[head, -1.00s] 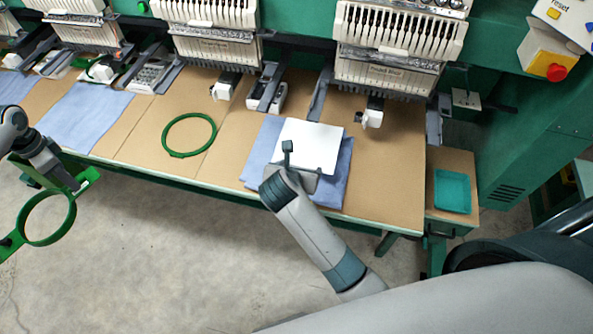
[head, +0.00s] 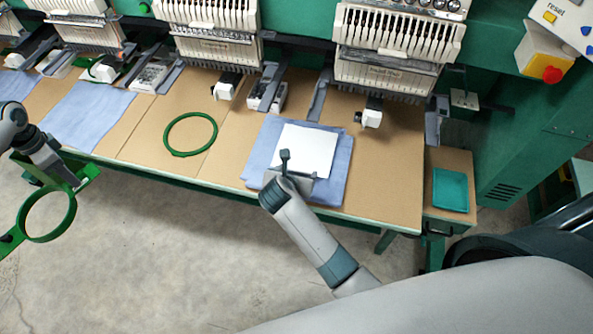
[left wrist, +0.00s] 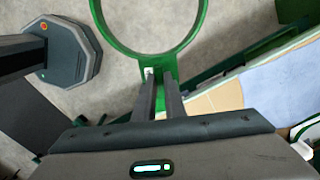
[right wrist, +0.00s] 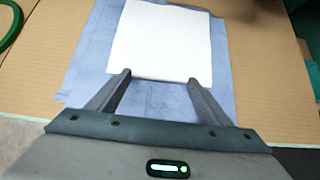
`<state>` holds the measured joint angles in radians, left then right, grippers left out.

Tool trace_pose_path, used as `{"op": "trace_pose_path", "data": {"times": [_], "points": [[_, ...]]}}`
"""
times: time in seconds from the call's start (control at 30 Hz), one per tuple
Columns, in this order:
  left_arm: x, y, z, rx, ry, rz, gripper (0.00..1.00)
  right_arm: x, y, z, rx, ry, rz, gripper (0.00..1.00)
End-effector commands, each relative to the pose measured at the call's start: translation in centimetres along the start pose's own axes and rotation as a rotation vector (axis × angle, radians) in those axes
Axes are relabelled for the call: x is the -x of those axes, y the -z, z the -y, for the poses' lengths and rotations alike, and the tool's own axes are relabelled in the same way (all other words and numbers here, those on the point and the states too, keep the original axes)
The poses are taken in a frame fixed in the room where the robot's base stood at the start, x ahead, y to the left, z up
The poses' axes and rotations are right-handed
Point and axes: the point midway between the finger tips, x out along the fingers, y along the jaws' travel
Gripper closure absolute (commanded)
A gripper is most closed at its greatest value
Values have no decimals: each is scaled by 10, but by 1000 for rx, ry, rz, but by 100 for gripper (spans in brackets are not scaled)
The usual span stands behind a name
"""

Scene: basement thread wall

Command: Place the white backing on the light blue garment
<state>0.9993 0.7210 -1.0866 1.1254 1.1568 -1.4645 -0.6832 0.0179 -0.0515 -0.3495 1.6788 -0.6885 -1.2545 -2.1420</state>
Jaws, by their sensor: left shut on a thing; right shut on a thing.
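The white backing (head: 306,148) lies over the light blue garment (head: 333,184) on the table, inside the garment's outline in the head view. Blue cloth shows around it. In the right wrist view, the backing (right wrist: 160,40) is a flat white sheet with blue cloth (right wrist: 85,60) beyond its sides. My right gripper (head: 287,163) is at the backing's near edge and shut on it; its fingers (right wrist: 159,77) stand apart with the edge at their tips. My left gripper (head: 78,185) is shut on the handle of a green hoop (left wrist: 152,50), held out in front of the table.
Another green hoop (head: 190,134) lies on the table left of the garment. More blue cloth (head: 86,114) lies farther left. Embroidery heads (head: 385,75) overhang the back of the table. A teal tray (head: 451,190) sits at the right. Bare table (head: 390,175) lies right of the garment.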

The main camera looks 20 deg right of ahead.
Motion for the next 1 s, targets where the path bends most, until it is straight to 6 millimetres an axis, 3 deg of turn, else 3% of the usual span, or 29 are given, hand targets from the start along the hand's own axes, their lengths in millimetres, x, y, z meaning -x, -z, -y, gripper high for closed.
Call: {"op": "trace_pose_path", "data": {"times": [0.9, 0.93, 1.0], "points": [[0, 0, 0, 0, 0, 0, 100, -10, 11, 0, 0, 1, -3, 48], [0, 0, 0, 0, 0, 0, 100, -10, 11, 0, 1, 1, -3, 20], [0, 0, 0, 0, 0, 0, 100, -10, 12, 1, 1, 2, -4, 9]]}}
